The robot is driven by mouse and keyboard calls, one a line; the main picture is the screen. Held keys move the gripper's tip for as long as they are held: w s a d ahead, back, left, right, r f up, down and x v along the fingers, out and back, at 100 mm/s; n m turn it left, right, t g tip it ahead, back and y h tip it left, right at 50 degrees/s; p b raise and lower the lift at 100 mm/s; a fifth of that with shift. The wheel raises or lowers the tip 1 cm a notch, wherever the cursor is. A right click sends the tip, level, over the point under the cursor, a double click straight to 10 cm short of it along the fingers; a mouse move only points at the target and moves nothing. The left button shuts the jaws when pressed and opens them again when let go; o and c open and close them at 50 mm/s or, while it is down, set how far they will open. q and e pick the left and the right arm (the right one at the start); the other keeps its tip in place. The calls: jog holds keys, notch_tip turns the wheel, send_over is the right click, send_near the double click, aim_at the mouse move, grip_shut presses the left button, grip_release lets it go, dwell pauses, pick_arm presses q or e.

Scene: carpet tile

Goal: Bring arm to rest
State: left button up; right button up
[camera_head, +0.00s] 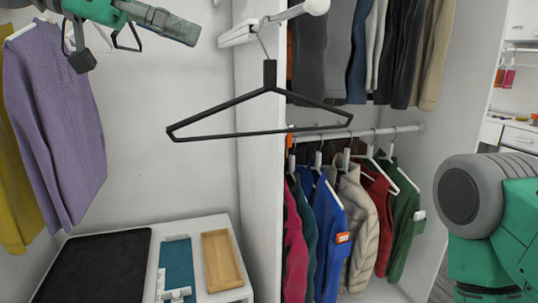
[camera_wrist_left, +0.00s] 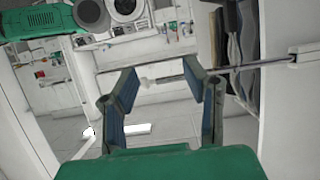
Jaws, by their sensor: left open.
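My left gripper (camera_head: 138,48) is at the upper left of the head view, in front of the white wall. In the left wrist view its two fingers (camera_wrist_left: 158,88) stand apart with nothing held between them. A black hanger (camera_head: 262,133) hangs empty from a short white rod (camera_head: 275,23), to the right of and below the gripper. The gripper is apart from the hanger. My right arm shows at the right edge of the head view, but its gripper is out of view.
A purple sweater (camera_head: 55,115) hangs at the left, close to my left gripper. A white cabinet (camera_head: 218,221) below bears a black mat, a teal item and a wooden tray (camera_head: 222,262). Coats hang on a lower rail (camera_head: 372,132) in the closet, trousers above.

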pick_arm(q)
jog(key=w+d+f+n+g+y, duration=0.1)
jog(key=d+f+n, duration=0.25)
jog(key=f, duration=0.95)
jog(key=d+f+n+g+y, duration=0.15)
jog(key=d+f, duration=0.25)
jog(key=f, duration=1)
jog(key=s+a+f+n+y, duration=0.1)
jog(key=s+f+n, duration=0.15)
jog(key=f, duration=0.65)
jog(key=s+f+n+y, duration=0.1)
jog(key=s+f, duration=0.2)
jog(key=f, duration=0.6)
jog(key=s+a+f+n+g+y, duration=0.1)
jog(key=s+a+f+n+y, duration=0.1)
jog(key=s+a+f, duration=0.45)
jog(key=s+a+f+n+y, duration=0.2)
jog(key=s+a+f+y, duration=0.15)
jog(key=s+f, duration=0.6)
jog(key=s+a+f+y, duration=0.1)
jog(key=s+a+f, duration=0.1)
jog(key=a, duration=0.2)
jog(key=s+a+f+n+y, duration=0.1)
jog(key=s+a+f, duration=0.1)
jog(key=a, duration=0.3)
jog(key=s+a+f+y, duration=0.1)
jog(key=s+a+f, duration=0.1)
jog(key=s+a, duration=0.1)
jog(key=shift+a+f, duration=0.25)
jog(key=shift+a, duration=0.55)
